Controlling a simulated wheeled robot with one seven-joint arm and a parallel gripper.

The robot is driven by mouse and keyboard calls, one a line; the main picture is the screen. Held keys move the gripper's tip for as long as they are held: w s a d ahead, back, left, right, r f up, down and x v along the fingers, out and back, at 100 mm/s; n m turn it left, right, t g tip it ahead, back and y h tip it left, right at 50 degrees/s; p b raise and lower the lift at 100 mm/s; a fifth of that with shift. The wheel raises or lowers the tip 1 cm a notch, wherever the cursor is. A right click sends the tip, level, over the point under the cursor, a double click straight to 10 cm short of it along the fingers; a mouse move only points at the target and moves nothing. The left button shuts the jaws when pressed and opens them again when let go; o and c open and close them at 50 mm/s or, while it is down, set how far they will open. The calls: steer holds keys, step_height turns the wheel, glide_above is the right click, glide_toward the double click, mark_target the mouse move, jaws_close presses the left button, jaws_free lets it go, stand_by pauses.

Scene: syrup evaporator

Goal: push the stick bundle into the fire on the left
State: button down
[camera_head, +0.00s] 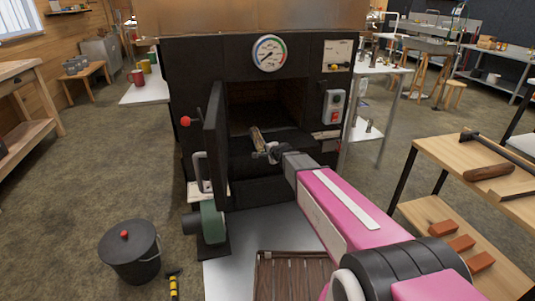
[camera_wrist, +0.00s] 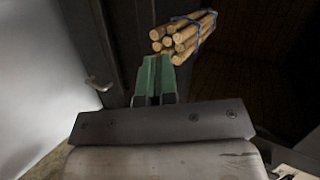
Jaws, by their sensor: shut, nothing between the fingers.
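The stick bundle (camera_head: 258,139) lies at the mouth of the dark firebox opening (camera_head: 265,100) in the head view. In the wrist view the bundle (camera_wrist: 185,35) shows several light brown sticks tied with a blue band, their cut ends facing my gripper. My gripper (camera_head: 273,152) is in front of the opening, close to the bundle's near end. In the wrist view its green fingers (camera_wrist: 156,62) are together and empty, just below the stick ends. I cannot tell whether they touch. No flames show inside the firebox.
The open black firebox door (camera_head: 213,140) stands left of my gripper, with a handle on it. A gauge (camera_head: 268,53) and a switch box (camera_head: 333,106) are on the evaporator front. A lidded black bucket (camera_head: 130,252) stands on the floor at left. A wooden bench (camera_head: 500,150) is at right.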

mark_target(260, 144)
steer(key=shift+w+a+f, duration=0.4)
steer(key=shift+w+a, duration=0.45)
steer(key=shift+w, duration=2.05)
steer(key=shift+w+a+f, duration=0.45)
steer(key=shift+w+a, duration=0.35)
steer(key=shift+w, duration=2.05)
steer(key=shift+w+a+f, duration=0.4)
steer(key=shift+w+a, duration=0.45)
steer(key=shift+w, duration=2.05)
steer(key=s+d+r, duration=0.1)
steer(key=s, duration=0.3)
steer(key=s+d+r, duration=0.1)
steer(key=s, duration=0.2)
steer(key=s+d+r, duration=0.1)
steer(key=s+r, duration=0.1)
steer(key=s, duration=0.2)
steer(key=shift+s+d, duration=0.2)
steer(key=shift+s, duration=0.15)
